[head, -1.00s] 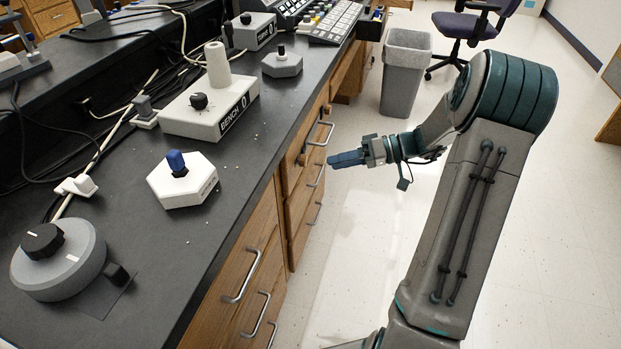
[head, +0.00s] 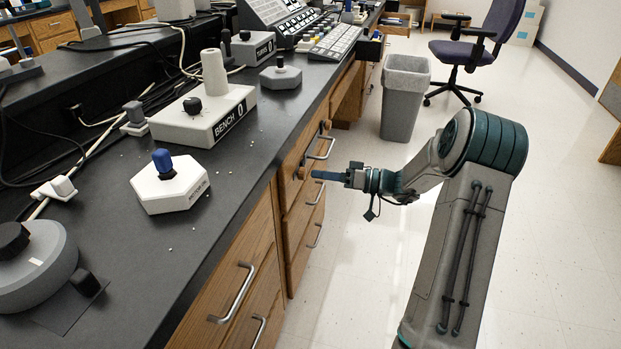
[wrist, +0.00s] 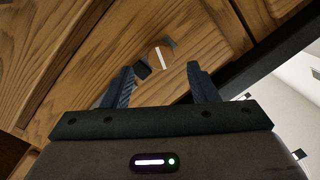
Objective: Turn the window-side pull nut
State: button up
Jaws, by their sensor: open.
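A round wooden nut with a white line across its face (wrist: 160,57) sits on a wooden drawer front, with small dark pieces beside it. In the wrist view it lies ahead of my gripper (wrist: 161,72), between the two fingertips and apart from them. The fingers are open with nothing between them. In the head view my gripper (head: 318,175) points left at the drawer fronts, close to a small wooden nut (head: 302,172). A second small knob-like piece (head: 325,125) shows farther along the drawers. I cannot tell which one is window-side.
The drawers carry metal bar handles (head: 232,293). The dark bench top (head: 240,185) overhangs them and holds a white hexagonal base with a blue knob (head: 170,185) and a BENCH 0 box (head: 215,117). A grey bin (head: 405,95) and a chair stand beyond.

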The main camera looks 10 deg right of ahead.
aim_at(306, 173)
jog(key=shift+b+x, duration=0.3)
jog(key=shift+x, duration=1.45)
jog(key=c, duration=1)
jog(key=shift+o, duration=0.2)
